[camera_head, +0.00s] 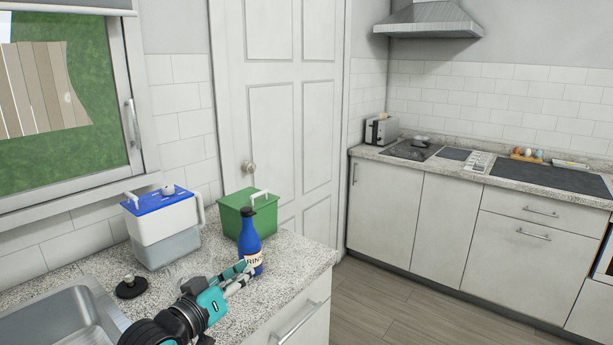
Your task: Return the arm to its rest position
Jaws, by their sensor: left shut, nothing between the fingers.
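My left arm comes in at the bottom of the head view. Its teal and grey gripper (243,274) is over the granite counter (285,292), in front of the lower part of a blue bottle (249,236). The fingers look closed together with nothing between them. My right gripper is not in view.
A green box (236,212) with a pale handle stands behind the bottle. A white and grey container with a blue lid (162,202) stands left of it. A black stopper (131,286) and a metal sink (62,318) lie to the left. The counter's right end is clear.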

